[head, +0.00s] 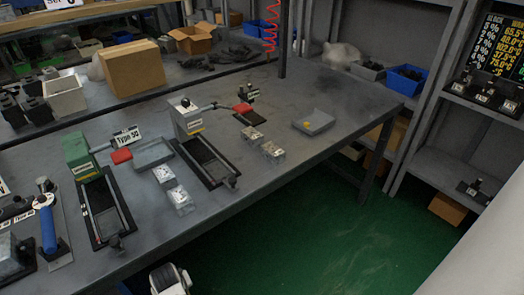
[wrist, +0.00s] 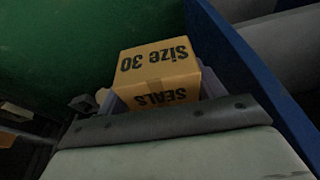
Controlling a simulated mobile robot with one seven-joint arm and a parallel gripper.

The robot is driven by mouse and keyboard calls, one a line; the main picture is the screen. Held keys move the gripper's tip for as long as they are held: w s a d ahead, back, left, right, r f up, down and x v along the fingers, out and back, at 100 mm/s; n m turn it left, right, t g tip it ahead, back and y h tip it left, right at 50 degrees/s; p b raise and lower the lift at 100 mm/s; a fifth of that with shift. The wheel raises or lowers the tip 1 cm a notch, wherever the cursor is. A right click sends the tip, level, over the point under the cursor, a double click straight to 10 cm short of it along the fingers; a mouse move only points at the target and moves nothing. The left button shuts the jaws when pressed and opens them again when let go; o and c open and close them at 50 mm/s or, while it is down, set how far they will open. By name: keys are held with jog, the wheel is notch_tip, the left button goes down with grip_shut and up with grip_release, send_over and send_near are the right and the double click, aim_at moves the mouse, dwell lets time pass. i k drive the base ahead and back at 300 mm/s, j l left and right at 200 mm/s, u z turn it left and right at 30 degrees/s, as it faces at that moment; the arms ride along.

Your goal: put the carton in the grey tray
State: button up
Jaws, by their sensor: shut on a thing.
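The carton (wrist: 158,62) is a small orange-yellow box marked "Size 30" and "SEALS", close up in the wrist view. My gripper (wrist: 157,102) is shut on it, with grey finger parts showing at its two sides. The carton's lower part is hidden by the gripper body, and the carton does not show in the head view. The grey tray (head: 320,123) is a small shallow tray on the right part of the bench in the head view. A small yellow-orange thing (head: 307,124) shows in it. The carton is apart from this tray.
Valve blocks in black fixtures, a green one (head: 77,148) and a white one (head: 186,118), stand on the bench (head: 255,185). Clear blocks (head: 272,151) and a see-through grey container (head: 152,153) are near them. Bench around the grey tray is clear. A blue edge (wrist: 250,75) runs right of the carton.

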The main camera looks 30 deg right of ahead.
aim_at(318, 121)
jog(key=j+z, duration=0.1)
jog(key=z, duration=1)
